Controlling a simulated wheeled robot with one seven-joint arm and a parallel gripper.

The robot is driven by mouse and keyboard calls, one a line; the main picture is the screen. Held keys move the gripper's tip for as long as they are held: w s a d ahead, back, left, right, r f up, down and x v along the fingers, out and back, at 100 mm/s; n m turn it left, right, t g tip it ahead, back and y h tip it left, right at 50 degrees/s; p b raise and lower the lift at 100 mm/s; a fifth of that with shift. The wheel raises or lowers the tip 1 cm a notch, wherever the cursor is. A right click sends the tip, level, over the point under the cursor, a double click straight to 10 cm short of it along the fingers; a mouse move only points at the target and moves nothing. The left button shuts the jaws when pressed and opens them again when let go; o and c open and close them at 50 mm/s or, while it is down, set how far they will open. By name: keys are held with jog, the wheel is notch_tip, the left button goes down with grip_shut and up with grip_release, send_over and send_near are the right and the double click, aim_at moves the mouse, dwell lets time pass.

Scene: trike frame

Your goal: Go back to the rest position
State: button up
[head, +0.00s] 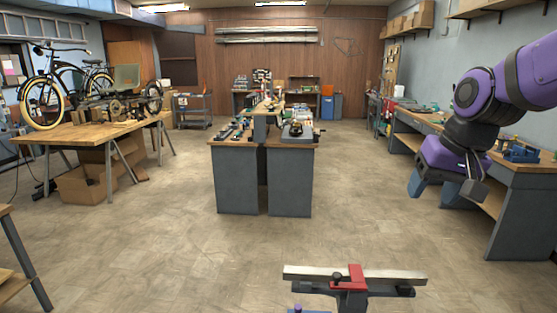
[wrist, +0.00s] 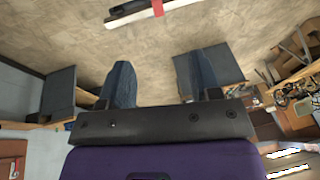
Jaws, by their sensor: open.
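My gripper (head: 442,187) hangs at the right of the head view, on my purple and black arm, in front of the right-hand workbench. Its two blue-grey fingers are spread apart with nothing between them. In the wrist view the gripper (wrist: 158,84) shows both fingers apart, with bare floor between and beyond them. No object is held.
A workbench (head: 505,180) runs along the right wall near my arm. A grey cabinet bench (head: 238,182) with tools stands mid-room. A wooden table (head: 80,133) with a bicycle (head: 45,100) is at left. A clamp stand (head: 352,277) is close in front. Floor between is clear.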

jog(key=s+d+r+n+t+h, duration=0.1)
jog(key=s+d+r, duration=0.1)
jog(key=s, duration=1.3)
jog(key=shift+s+d+r+n+t, duration=0.15)
jog(key=shift+d+r+n+t, duration=0.15)
jog(key=shift+d+r+t, duration=0.1)
